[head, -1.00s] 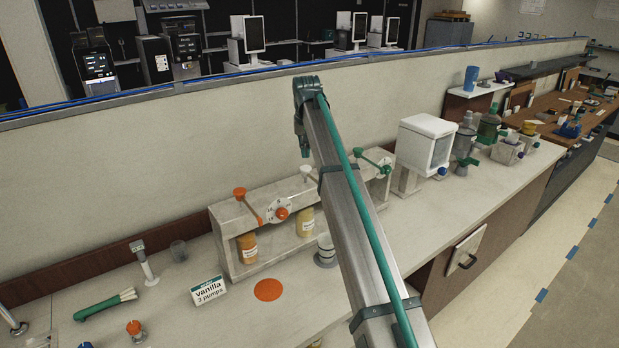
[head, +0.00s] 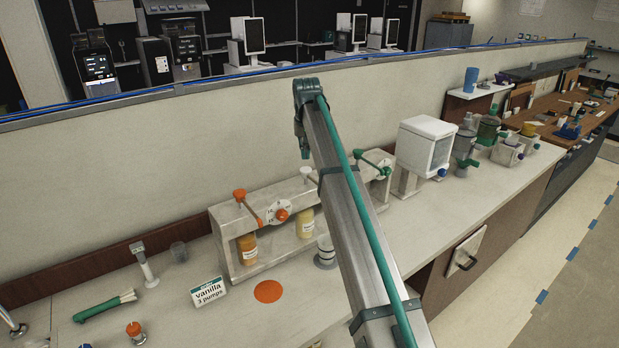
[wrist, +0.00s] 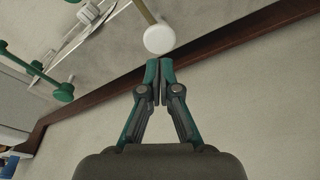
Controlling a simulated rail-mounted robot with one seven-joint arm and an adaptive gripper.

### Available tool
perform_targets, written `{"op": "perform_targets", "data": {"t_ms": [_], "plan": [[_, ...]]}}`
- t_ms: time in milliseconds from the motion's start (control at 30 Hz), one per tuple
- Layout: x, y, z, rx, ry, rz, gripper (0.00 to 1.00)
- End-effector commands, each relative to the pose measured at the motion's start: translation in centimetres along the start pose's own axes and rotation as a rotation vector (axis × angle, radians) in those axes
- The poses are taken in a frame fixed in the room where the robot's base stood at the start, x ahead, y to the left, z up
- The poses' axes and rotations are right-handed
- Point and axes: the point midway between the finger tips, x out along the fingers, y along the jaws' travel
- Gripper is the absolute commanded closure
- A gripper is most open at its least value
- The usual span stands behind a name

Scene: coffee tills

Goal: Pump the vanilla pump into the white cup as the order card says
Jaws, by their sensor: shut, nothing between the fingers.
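The order card (head: 208,292) stands on the counter and reads "vanilla 3 pumps". A pale pump head (head: 306,172) stands on the dispenser rack, above a bottle with yellow contents (head: 306,222). A white round knob (wrist: 160,38) on a stem shows in the wrist view, just beyond the fingertips, with a small apparent gap.
An orange disc (head: 268,291) lies on the counter. A white dispenser (head: 425,145) stands right.

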Motion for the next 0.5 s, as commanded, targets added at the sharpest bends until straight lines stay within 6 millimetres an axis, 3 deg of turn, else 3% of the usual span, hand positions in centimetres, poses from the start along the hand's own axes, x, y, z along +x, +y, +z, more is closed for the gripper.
{"op": "perform_targets", "data": {"t_ms": [500], "plan": [[0.34,0.0,0.08,0.0,0.0,0.0,1.0]]}}
